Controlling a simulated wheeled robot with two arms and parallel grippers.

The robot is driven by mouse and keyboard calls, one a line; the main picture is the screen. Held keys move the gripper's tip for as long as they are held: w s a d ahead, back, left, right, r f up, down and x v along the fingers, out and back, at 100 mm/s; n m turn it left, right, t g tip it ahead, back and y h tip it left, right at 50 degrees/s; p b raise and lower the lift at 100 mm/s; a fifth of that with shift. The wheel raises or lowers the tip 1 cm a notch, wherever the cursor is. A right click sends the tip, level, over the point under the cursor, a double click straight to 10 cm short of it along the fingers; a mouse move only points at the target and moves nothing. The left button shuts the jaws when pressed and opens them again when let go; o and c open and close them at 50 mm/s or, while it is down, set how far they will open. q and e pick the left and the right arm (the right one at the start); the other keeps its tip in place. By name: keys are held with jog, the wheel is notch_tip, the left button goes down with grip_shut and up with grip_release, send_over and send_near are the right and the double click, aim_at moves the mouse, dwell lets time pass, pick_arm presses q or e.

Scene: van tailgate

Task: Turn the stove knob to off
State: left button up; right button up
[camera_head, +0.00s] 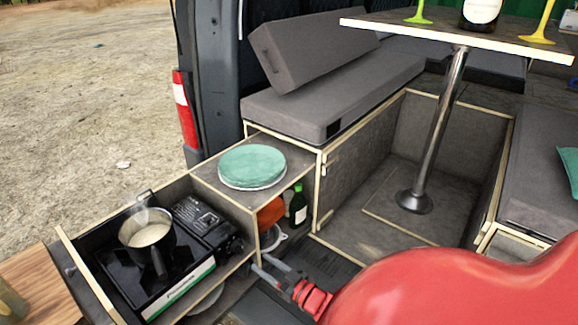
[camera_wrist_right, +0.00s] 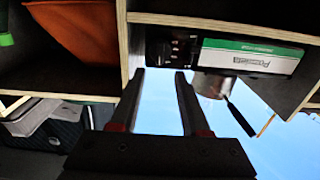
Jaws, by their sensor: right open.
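The black camping stove (camera_head: 203,218) sits in a pulled-out wooden drawer at the lower left of the head view. A steaming pot (camera_head: 148,235) with pale contents stands on it, its dark handle toward me. My right gripper (camera_head: 263,264) is open and empty, just right of the drawer, apart from the stove. In the right wrist view, its two fingers (camera_wrist_right: 161,76) point toward the stove's dark end panel (camera_wrist_right: 178,48), beside the green and white label. The wrist picture looks upside down, with the pot (camera_wrist_right: 210,86) below the stove. My left gripper is not in view.
The drawer's wooden side wall (camera_head: 92,279) surrounds the stove. A cabinet to its right carries stacked green plates (camera_head: 252,165), with a bottle (camera_head: 298,204) and an orange item (camera_head: 271,213) inside. A wooden partition edge (camera_wrist_right: 123,45) stands close to the fingers.

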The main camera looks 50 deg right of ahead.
jog(key=s, duration=0.9)
jog(key=shift+s+d, duration=0.35)
jog(key=shift+s, duration=0.05)
